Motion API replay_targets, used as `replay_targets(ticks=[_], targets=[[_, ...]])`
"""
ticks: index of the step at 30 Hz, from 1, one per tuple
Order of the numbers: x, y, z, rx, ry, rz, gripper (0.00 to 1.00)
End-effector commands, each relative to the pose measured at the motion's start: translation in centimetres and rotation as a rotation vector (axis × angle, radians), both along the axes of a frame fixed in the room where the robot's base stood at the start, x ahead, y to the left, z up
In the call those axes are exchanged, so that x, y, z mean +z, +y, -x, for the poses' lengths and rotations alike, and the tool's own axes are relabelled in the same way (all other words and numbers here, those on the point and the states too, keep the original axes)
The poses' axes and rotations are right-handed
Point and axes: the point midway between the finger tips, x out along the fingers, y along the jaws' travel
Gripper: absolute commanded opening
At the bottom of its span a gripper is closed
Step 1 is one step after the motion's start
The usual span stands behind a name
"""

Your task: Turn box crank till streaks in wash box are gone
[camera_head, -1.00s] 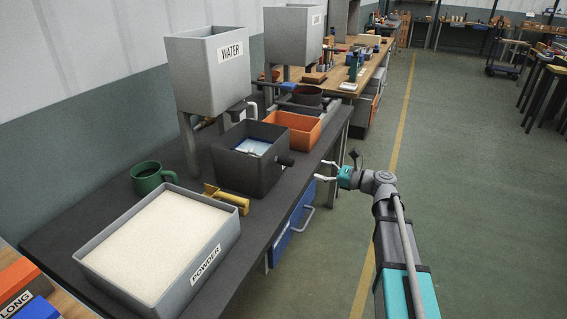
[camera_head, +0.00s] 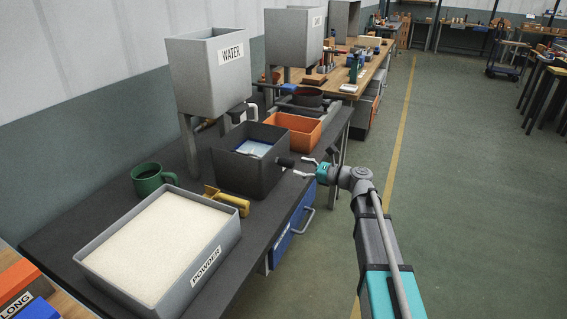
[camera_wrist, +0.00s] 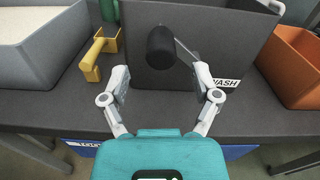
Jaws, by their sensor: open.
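The dark grey wash box (camera_head: 238,178) stands on the bench, and its front label reads WASH in the wrist view (camera_wrist: 197,74). Its crank has a black knob (camera_wrist: 161,46) that sticks out toward me; the knob also shows in the head view (camera_head: 285,162). White and blue contents (camera_head: 253,149) show inside the box; I cannot make out streaks. My gripper (camera_head: 304,168) is open in front of the box. In the wrist view its fingers (camera_wrist: 160,80) stand apart below and either side of the knob, not closed on it.
A grey powder tray (camera_head: 88,262), a yellow scoop (camera_head: 228,201) and a green mug (camera_head: 148,180) sit left of the box. An orange bin (camera_head: 305,128) stands behind it to the right. A water tank (camera_head: 205,80) rises behind.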

Motion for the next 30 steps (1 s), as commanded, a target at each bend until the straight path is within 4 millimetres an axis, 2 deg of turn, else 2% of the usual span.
replay_targets(ticks=[6,12,18,28,30], targets=[[0.0,3.2,-1.3,0.001,0.0,0.0,0.79],[0.0,5.3,-2.0,0.0,0.0,0.0,0.79],[0.0,6.3,-2.3,-0.001,0.0,0.0,0.79],[0.0,6.4,-2.3,-0.001,0.0,0.0,0.79],[0.0,6.4,-2.3,-0.001,0.0,0.0,0.66]])
